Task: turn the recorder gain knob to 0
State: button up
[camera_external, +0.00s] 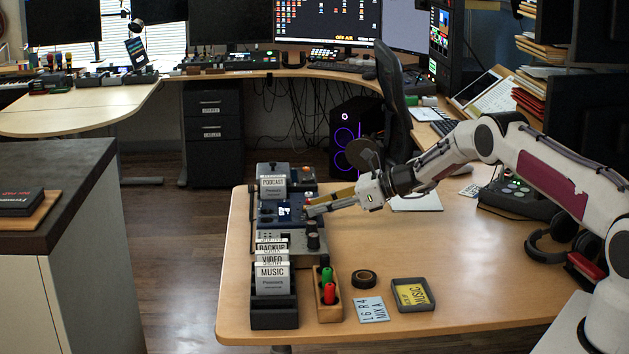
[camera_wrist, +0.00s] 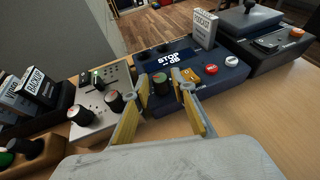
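The blue recorder (camera_external: 268,208) sits near the table's left edge. In the wrist view the recorder (camera_wrist: 205,75) has a dark screen (camera_wrist: 168,57) reading "STOP" over what looks like "-06". Its round dark gain knob (camera_wrist: 160,84) has a reddish-green mark on top and stands below the screen. My gripper (camera_wrist: 160,86) has its two yellow-padded fingers on either side of this knob, with small gaps seeming to show. In the external view my gripper (camera_external: 310,207) reaches the recorder's right side and hides the knob there.
Beside the recorder is a grey box with dark knobs (camera_wrist: 90,103). A white "podcast" card (camera_wrist: 204,29) and a black box with an orange button (camera_wrist: 268,45) stand on the other side. Red and white buttons (camera_wrist: 231,61) lie close to the right finger.

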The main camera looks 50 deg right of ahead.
jog(key=v, duration=0.9)
jog(key=shift+s+r, duration=0.15)
jog(key=shift+r, duration=0.05)
dwell(0.3)
